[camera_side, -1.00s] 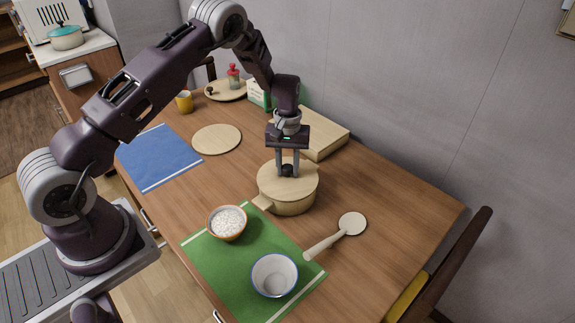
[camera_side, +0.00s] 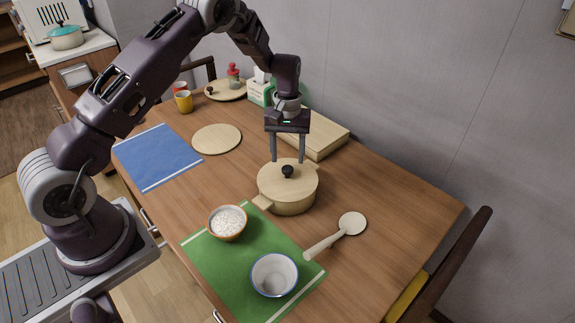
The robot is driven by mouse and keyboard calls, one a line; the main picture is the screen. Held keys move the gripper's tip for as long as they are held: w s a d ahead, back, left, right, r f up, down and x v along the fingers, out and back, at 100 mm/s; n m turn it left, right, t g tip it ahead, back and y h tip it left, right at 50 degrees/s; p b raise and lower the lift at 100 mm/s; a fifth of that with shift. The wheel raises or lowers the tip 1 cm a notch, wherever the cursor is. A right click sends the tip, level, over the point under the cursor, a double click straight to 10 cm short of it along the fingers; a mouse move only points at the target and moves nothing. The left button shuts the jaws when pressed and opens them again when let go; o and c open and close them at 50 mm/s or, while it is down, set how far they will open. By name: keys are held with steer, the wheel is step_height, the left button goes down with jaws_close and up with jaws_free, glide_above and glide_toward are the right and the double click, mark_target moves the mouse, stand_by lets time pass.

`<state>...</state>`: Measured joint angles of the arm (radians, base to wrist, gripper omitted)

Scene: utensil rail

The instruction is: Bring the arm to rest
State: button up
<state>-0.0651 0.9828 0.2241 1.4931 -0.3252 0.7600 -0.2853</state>
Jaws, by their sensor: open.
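My gripper (camera_side: 287,160) is open and empty. Its fingers point down just above and behind the black knob (camera_side: 288,171) of the lidded pot. The pot (camera_side: 290,199) is beige with a short handle toward the lower left, and its lid (camera_side: 275,177) sits on top. The pot stands on the wooden table (camera_side: 370,197).
A wooden box (camera_side: 325,137) and tissue box (camera_side: 260,92) stand behind.

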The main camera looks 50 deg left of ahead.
steer(key=shift+r, duration=1.2)
steer(key=s+d+r+m+t, duration=0.1)
steer(key=s+d+r+m, duration=0.3)
steer(key=r, duration=0.6)
steer(key=s+d+r+n+t, duration=0.1)
steer(key=s+r+t, duration=0.1)
steer(key=s+r, duration=0.65)
steer(key=s+d+r+m+t, duration=0.1)
steer(key=s+r+m, duration=0.1)
steer(key=s, duration=0.7)
steer(key=s+d+r+m+t, duration=0.2)
steer(key=s+r, duration=0.3)
steer(key=s, duration=0.5)
steer(key=shift+s+d+m+y, duration=0.15)
steer(key=shift+s+m+y, duration=0.15)
steer(key=shift+m, duration=0.4)
